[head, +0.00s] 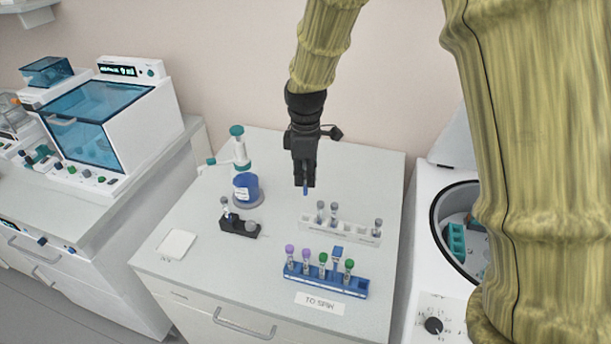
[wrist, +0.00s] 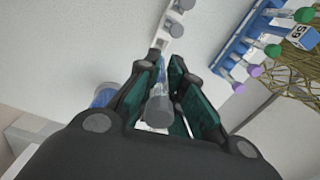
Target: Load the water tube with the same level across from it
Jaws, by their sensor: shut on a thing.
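My gripper (head: 305,183) is shut on a grey-capped tube (wrist: 158,112), held above the back of the table; a small blue tip shows below the fingers in the head view. The tube's level is not readable. The centrifuge (head: 441,225) stands open at the right, with teal holders (head: 457,240) in its bowl, partly hidden by my arm. A white rack (head: 342,234) holds a few grey-capped tubes and also shows in the wrist view (wrist: 160,42). A blue rack (head: 325,281) holds purple-capped and green-capped tubes, behind a "TO SPIN" label (head: 320,303).
A black block (head: 238,229) with a grey-capped tube stands left of the white rack. Behind it are a blue cup (head: 246,188) and a teal-topped stand (head: 239,150). A white square pad (head: 177,244) lies front left. The table's back right is clear.

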